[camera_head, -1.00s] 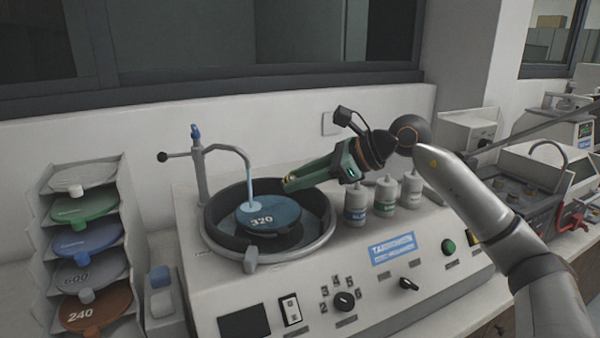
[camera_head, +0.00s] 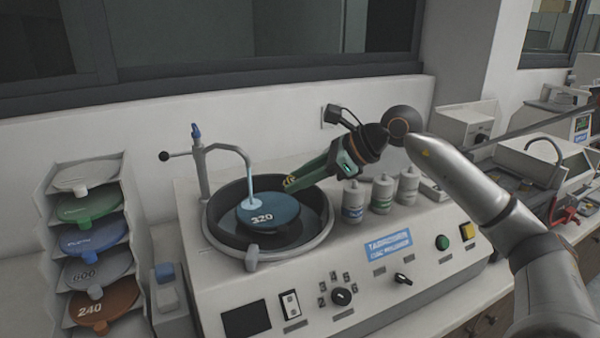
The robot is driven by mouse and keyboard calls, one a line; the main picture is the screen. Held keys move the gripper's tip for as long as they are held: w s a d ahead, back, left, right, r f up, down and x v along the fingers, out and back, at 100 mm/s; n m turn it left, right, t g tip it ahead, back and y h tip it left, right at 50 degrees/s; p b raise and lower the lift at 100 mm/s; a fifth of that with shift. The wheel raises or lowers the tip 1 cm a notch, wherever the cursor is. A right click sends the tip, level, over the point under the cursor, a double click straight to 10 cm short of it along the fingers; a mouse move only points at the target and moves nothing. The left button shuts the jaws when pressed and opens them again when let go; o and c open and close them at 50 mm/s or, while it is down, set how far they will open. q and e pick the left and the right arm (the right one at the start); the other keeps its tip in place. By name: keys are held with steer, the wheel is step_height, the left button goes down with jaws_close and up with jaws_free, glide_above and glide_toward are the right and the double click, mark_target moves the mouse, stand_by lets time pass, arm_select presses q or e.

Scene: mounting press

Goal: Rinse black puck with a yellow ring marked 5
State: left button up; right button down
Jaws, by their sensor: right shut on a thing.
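My right gripper (camera_head: 290,183) reaches in from the right with its green fingers pointing down and left. It is shut, with a small dark and yellow piece at its fingertips that fits the black puck with a yellow ring. Most of the puck is hidden and its number cannot be read. The fingertips are over the right back part of the round bowl (camera_head: 208,230), close to the blue disc marked 320 (camera_head: 275,212). A pale blue stream of water (camera_head: 252,187) falls from the curved tap (camera_head: 225,147) onto the disc. My left gripper is not in view.
Several bottles (camera_head: 382,192) stand right of the bowl, below my right arm. The machine's front panel has knobs (camera_head: 341,297) and a green button (camera_head: 442,242). A rack (camera_head: 50,265) of coloured discs stands at the left. A wall and window frame lie behind.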

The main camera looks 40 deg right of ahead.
steer(key=shift+s+a+r+g+h+p, duration=0.1)
steer(key=shift+s+r+g+h+p, duration=0.25)
steer(key=shift+g, duration=0.6)
steer(key=shift+s+a+r+g+h+p, duration=0.15)
steer(key=shift+s+g+h+p, duration=0.35)
steer(key=shift+g, duration=0.5)
steer(key=shift+s+r+g+h+p, duration=0.25)
steer(key=shift+g+h+p, duration=0.25)
steer(key=shift+g, duration=0.45)
steer(key=shift+f, duration=0.1)
